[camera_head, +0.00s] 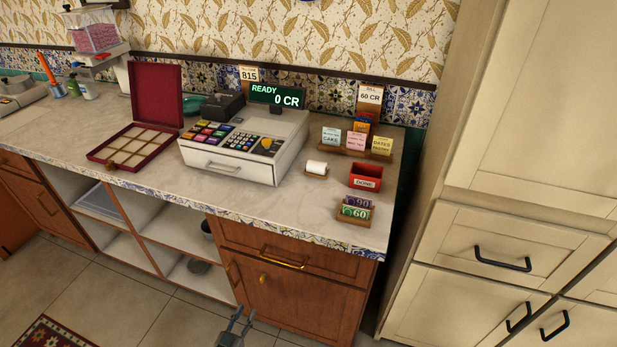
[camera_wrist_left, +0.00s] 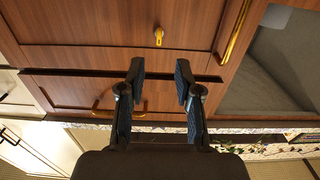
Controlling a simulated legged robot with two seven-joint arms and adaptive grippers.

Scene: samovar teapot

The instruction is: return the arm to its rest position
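My left gripper (camera_head: 243,318) shows at the bottom of the head view, low in front of the wooden cabinet and below the counter edge. In the left wrist view the two dark fingers of this gripper (camera_wrist_left: 159,72) stand apart with nothing between them. Behind them is the brown cabinet front with a small brass knob (camera_wrist_left: 159,37) and a long brass handle (camera_wrist_left: 235,32). My right gripper is in neither view.
The counter (camera_head: 245,203) carries a white cash register (camera_head: 230,165), an open red box (camera_head: 135,148), a red tray (camera_head: 366,177) and card holders. Open shelves (camera_head: 170,228) lie left of the wooden cabinet (camera_head: 305,292). Cream cabinets (camera_head: 470,290) stand at right.

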